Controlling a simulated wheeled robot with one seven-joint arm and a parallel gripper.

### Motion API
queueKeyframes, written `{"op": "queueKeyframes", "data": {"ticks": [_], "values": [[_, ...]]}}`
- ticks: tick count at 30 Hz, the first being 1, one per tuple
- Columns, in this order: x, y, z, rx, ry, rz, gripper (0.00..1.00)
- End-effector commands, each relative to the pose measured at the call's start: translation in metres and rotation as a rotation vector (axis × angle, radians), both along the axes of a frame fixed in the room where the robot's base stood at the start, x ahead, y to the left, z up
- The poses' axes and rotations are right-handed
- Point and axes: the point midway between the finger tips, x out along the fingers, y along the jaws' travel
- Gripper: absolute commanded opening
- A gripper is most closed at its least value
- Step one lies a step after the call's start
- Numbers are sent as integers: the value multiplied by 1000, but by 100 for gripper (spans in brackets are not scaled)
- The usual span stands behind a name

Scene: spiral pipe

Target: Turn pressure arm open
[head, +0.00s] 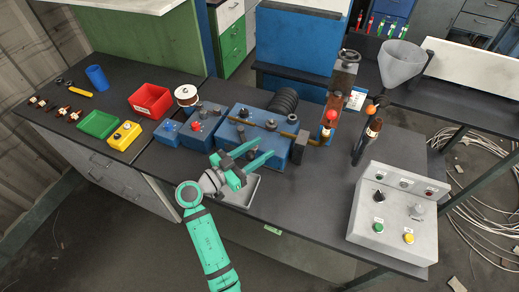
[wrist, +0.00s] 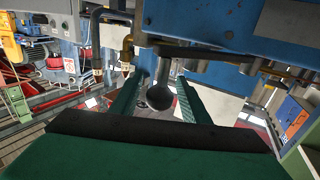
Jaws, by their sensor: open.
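The blue spiral pipe machine (head: 262,140) stands on the dark bench, with a black ribbed coil (head: 284,101) on it. A brass-coloured bar (head: 285,132) crosses its top, and a red ball knob (head: 332,115) stands at its right end. My gripper (head: 266,148) is at the machine's front, jaws open. In the wrist view a black ball knob (wrist: 160,97) shows between my two green fingers, with visible space on both sides. Its lever is mostly hidden, and I cannot tell for sure whether it is the pressure arm. Metal linkage (wrist: 195,53) runs above it.
A grey control box (head: 393,215) with buttons stands at the right. A grey funnel (head: 402,62) is at the back right. A red bin (head: 150,100), green bin (head: 98,124) and yellow box (head: 124,136) sit at the left. A grey tray (head: 250,189) is under my gripper.

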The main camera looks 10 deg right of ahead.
Motion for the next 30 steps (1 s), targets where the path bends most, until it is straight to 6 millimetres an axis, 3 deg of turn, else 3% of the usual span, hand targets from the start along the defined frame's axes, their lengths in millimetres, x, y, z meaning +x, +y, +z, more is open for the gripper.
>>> {"op": "queueKeyframes", "data": {"ticks": [5,18,30], "values": [[-7,14,0,0,1,2,42],[-42,84,0,0,0,6,42],[-50,93,0,0,0,-3,42]]}}
